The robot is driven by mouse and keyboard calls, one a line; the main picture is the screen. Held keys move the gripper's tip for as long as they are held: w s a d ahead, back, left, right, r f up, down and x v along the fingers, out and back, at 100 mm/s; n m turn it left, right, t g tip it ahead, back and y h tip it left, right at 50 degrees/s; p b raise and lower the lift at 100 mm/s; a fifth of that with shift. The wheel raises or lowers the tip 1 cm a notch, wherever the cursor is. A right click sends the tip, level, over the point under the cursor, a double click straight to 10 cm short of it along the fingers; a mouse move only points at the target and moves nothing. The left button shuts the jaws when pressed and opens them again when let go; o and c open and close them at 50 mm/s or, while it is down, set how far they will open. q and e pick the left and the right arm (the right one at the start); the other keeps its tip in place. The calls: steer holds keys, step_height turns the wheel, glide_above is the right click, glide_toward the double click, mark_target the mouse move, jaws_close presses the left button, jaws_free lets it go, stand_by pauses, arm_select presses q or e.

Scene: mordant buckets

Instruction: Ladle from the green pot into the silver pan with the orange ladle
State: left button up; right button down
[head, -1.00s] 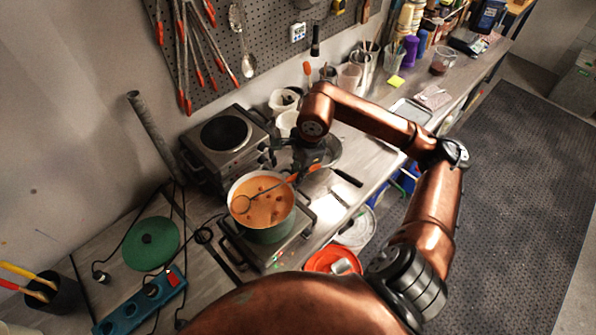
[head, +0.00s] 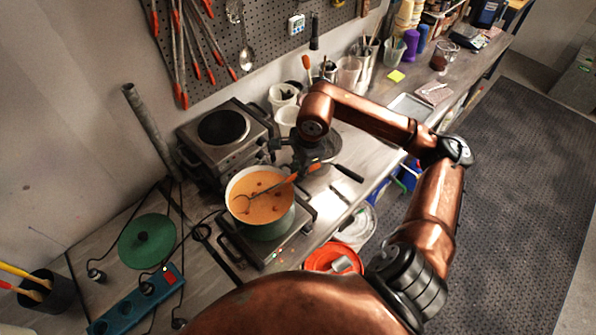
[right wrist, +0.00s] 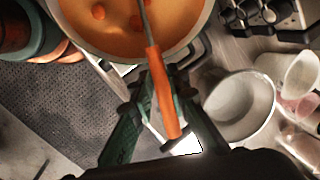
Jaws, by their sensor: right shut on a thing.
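The green pot (head: 270,232) stands on the front hot plate and holds orange soup with several darker lumps. My right gripper (head: 306,166) is shut on the orange handle of the ladle (head: 288,180), beside the pot's right rim. The handle also shows between the fingers in the right wrist view (right wrist: 162,95). The ladle's shaft slants down left into the soup; its bowl is mostly under the surface. The silver pan (head: 331,147) is behind my right gripper and partly hidden by it; its black handle points right. My left gripper is not in view.
A second hot plate (head: 222,130) stands behind the pot. White tubs (head: 283,96) stand near the wall. A green lid (head: 147,241) and a blue power strip (head: 135,302) lie at left. An orange-red bucket (head: 332,259) is below the bench's front edge.

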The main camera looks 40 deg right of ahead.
steer(key=shift+r, duration=0.15)
steer(key=shift+r+p, duration=1.9)
steer(key=shift+r, duration=1.95)
steer(key=shift+r+y+b, duration=0.15)
steer(key=shift+y+b, duration=0.15)
steer(key=shift+b, duration=0.2)
steer(key=shift+r+y+b, duration=0.7)
steer(key=shift+r+b, duration=0.1)
steer(key=shift+r, duration=0.05)
